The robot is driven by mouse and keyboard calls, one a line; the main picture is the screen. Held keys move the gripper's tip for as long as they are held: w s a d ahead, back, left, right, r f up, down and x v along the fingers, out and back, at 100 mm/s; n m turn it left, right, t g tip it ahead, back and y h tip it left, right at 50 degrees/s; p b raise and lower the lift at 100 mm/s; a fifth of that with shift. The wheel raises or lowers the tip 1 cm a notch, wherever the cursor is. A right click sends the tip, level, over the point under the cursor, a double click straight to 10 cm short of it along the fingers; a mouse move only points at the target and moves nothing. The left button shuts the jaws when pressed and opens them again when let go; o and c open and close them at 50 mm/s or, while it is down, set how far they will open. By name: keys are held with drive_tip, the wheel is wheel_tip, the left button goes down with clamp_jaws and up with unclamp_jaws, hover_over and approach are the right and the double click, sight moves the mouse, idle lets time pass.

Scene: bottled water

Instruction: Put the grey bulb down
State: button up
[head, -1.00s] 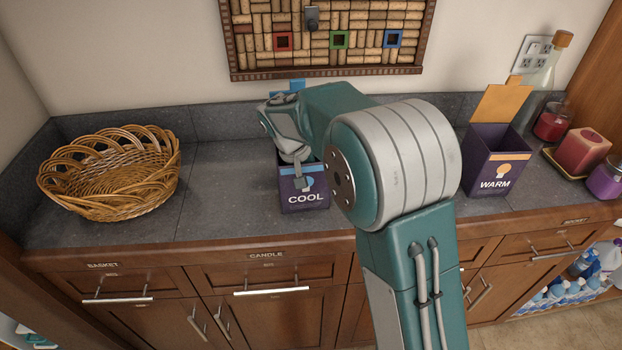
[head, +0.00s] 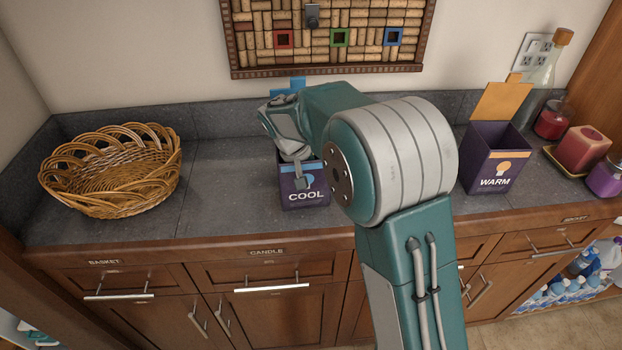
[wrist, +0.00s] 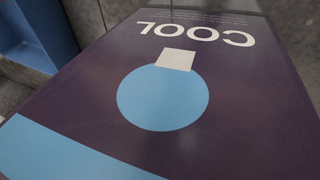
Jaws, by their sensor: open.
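The dark purple box marked COOL (head: 318,203) stands on the counter left of my upper arm. My gripper (head: 299,180) is over and in front of this box, pointing down, with its jaws open. My gripper and arm cover much of the box's top. In the wrist view the COOL box (wrist: 245,95) fills the picture close up, with a printed light-blue bulb sign upside down. No fingertips show there. I cannot see the grey bulb in either view; whether it is inside the box is hidden.
A wicker basket (head: 112,172) stands at the left of the counter. A box marked WARM (head: 482,180) stands at the right, beside red candles (head: 583,150) and a glass bottle (head: 540,85). The counter between basket and COOL box is clear (head: 225,190).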

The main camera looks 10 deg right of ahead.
drive_tip(key=shift+s+f, duration=0.15)
drive_tip(key=shift+f, duration=0.2)
drive_tip(key=shift+r, duration=0.3)
drive_tip(key=v, duration=1.2)
drive_tip(key=s+d+r+y, duration=0.1)
drive_tip(key=s+d+r, duration=0.4)
drive_tip(key=s+d+f+t+y, duration=0.1)
drive_tip(key=s+d, duration=0.3)
drive_tip(key=s, duration=0.7)
drive_tip(key=s+d+f+t+y, duration=0.1)
drive_tip(key=s+d+t, duration=0.3)
drive_tip(key=s, duration=0.7)
drive_tip(key=shift+s+d+f+m+y, duration=0.2)
drive_tip(key=shift+s+f+m+y, duration=0.15)
drive_tip(key=shift+f, duration=0.4)
